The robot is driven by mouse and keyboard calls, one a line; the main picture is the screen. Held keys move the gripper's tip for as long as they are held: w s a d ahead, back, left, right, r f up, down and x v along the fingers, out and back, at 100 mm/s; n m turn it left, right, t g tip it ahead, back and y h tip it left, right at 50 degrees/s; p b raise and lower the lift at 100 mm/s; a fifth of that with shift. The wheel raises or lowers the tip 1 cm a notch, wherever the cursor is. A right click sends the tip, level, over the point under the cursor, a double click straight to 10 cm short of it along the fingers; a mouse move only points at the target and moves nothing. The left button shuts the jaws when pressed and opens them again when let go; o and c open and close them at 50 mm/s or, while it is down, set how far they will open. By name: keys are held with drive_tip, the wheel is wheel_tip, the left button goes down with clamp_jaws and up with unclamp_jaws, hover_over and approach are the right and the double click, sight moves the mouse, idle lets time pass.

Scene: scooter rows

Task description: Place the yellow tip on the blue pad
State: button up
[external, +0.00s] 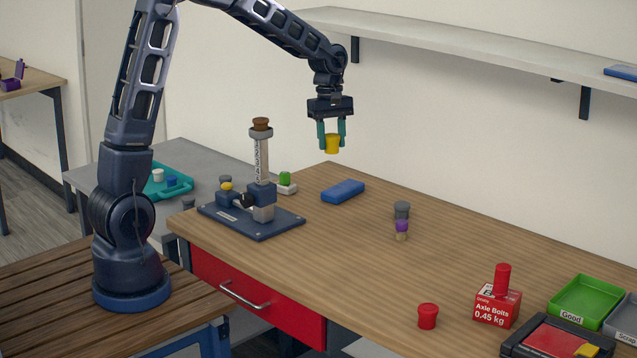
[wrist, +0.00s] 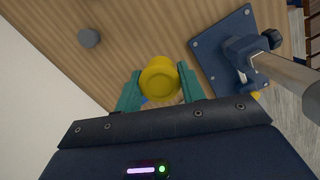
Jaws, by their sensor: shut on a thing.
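My gripper (external: 331,134) is shut on the yellow tip (external: 332,145), a small yellow cup-like piece with a wider rim. It hangs upright in the air between the teal fingers. The wrist view also shows the yellow tip (wrist: 159,76) between the fingers. The blue pad (external: 343,190) is a flat blue block lying on the wooden bench. The tip is above it and apart from it. In the wrist view a small bit of blue shows behind the tip, and the rest is hidden.
A dark blue stand (external: 258,221) with an upright post is left of the pad; its base (wrist: 212,52) shows at right in the wrist view. A green-topped piece (external: 285,180) is close by. A shelf (external: 480,53) runs along the wall.

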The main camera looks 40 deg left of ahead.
drive_tip(key=n, duration=0.2)
hover_over(344, 187)
wheel_tip(344, 187, down, 8)
drive_tip(key=shift+a+f, duration=0.2)
drive_tip(key=shift+f, duration=4.05)
drive_tip(key=shift+f, duration=0.15)
drive_tip(key=o, duration=1)
drive_tip(key=shift+c, duration=0.2)
wheel_tip(344, 187, up, 8)
drive_tip(key=shift+a, duration=0.4)
drive_tip(key=shift+f, duration=0.1)
